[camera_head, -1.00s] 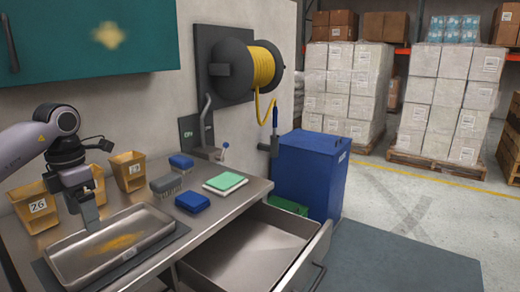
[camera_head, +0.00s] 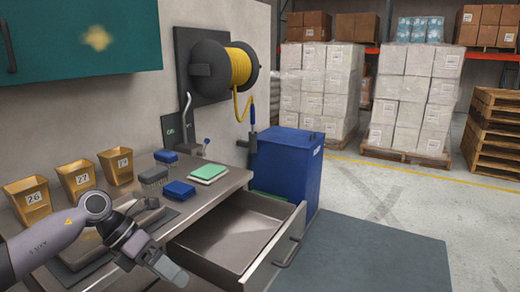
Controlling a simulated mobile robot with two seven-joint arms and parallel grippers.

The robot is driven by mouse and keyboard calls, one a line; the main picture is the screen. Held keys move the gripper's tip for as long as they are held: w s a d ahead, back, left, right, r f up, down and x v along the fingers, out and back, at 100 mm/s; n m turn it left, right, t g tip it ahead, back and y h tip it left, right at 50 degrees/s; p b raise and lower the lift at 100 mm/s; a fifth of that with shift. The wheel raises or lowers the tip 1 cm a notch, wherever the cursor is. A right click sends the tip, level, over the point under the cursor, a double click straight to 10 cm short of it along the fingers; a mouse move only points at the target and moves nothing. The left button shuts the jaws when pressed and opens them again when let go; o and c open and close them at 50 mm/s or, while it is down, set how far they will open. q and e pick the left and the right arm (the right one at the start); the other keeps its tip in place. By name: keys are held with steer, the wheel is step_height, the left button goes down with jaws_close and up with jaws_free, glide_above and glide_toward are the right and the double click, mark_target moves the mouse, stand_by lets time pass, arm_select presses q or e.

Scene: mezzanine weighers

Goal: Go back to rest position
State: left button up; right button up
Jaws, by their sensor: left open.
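My left arm comes in from the lower left, and its gripper (camera_head: 172,272) is in front of the steel counter's front edge, left of the open drawer (camera_head: 232,238). It points down and to the right and holds nothing that I can see. The metal tray (camera_head: 85,262) on the counter is partly hidden behind my left arm. My right gripper is not in view.
Three numbered gold bins (camera_head: 76,180) stand along the wall. Blue brushes (camera_head: 179,190) and a green-and-white pad stack (camera_head: 208,172) lie on the counter (camera_head: 222,185). The drawer juts out over the floor. A blue bin (camera_head: 285,172) stands beyond; a dark floor mat (camera_head: 370,255) is clear.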

arm_select(q)
steer(key=s+d+n+t+h, duration=0.2)
steer(key=d+n+h, duration=0.25)
steer(key=d, duration=0.25)
steer(key=s+d+n+t+h, duration=0.1)
steer(key=s+d+n+h, duration=0.2)
steer(key=d+h, duration=0.3)
steer(key=s+a+f+n+t+y, duration=0.25)
steer(key=f+n+t+y, duration=0.4)
steer(key=n, duration=0.65)
steer(key=s+a+f+n+t+y, duration=0.1)
steer(key=a+f+n+t+y, duration=0.45)
steer(key=n, duration=0.65)
steer(key=s+a+f+n+g+y, duration=0.2)
steer(key=s+f+n, duration=0.2)
steer(key=s+f, duration=0.2)
steer(key=s+a+f+n+g+y, duration=0.2)
steer(key=s+f+n, duration=0.2)
steer(key=s, duration=0.3)
steer(key=shift+a+f+g, duration=0.3)
steer(key=shift+f, duration=0.55)
steer(key=shift+y, duration=0.25)
